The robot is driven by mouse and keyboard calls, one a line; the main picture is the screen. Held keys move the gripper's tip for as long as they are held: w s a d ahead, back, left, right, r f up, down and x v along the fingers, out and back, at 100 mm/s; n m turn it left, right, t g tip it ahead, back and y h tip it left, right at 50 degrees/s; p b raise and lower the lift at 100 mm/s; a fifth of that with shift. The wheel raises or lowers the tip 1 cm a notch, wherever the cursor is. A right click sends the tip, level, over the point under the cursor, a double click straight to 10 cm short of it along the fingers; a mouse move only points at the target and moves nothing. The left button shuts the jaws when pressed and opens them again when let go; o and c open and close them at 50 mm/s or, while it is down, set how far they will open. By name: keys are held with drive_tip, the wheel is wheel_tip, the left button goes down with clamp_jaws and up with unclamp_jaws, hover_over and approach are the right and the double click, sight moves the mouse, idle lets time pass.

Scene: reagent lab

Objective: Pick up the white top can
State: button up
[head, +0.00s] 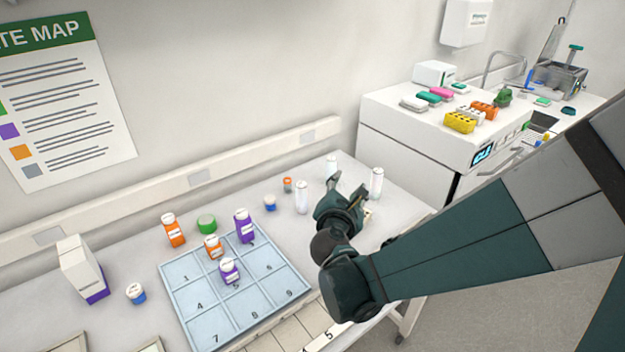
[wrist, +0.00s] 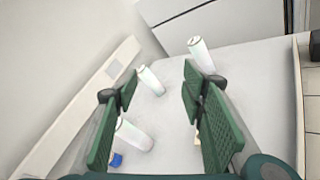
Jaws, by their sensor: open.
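Three white cans stand upright on the bench: one at the back (head: 331,165), one at the left (head: 302,197) and one at the right (head: 376,183). In the wrist view the back can (wrist: 151,82) shows between my fingertips, beyond them. The left can (wrist: 134,136) is partly behind the left finger, and the right can (wrist: 201,54) is beyond the right finger. My gripper (head: 346,188) is open and empty above the bench among the cans; it also shows in the wrist view (wrist: 158,86). The exact gap to the back can is unclear.
A numbered blue tray (head: 182,300) holds orange and purple bottles. A small blue jar (head: 270,203) and an orange one (head: 287,185) stand left of the cans. A wall rail (head: 235,165) runs behind. A white cabinet (head: 410,135) stands to the right.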

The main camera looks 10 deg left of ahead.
sight(301, 192)
drive_tip(key=a+f+n+y+b, duration=0.1)
drive_tip(key=a+f+n, duration=0.1)
drive_tip(key=a+n, duration=0.1)
drive_tip(key=a+f+n+t+y+b, duration=0.1)
drive_tip(key=a+f+n, duration=0.2)
drive_tip(key=a, duration=0.2)
drive_tip(key=a+f+n+t+y+b, duration=0.1)
drive_tip(key=a+f+n, duration=0.1)
drive_tip(key=a, duration=0.3)
drive_tip(key=shift+s+a+f+n, duration=0.1)
drive_tip(key=shift+s+f+n, duration=0.15)
drive_tip(key=shift+n, duration=0.15)
drive_tip(key=shift+s+a+f+n+b, duration=0.2)
drive_tip(key=shift+a+n+b, duration=0.1)
drive_tip(key=shift+a+n, duration=0.15)
drive_tip(key=shift+w, duration=0.15)
drive_tip(key=shift+w+a, duration=0.15)
drive_tip(key=shift+w, duration=1.05)
drive_tip(key=shift+w, duration=0.15)
drive_tip(key=shift+w+a+f+b, duration=0.15)
drive_tip(key=shift+w+b, duration=0.7)
drive_tip(key=shift+w, duration=1.6)
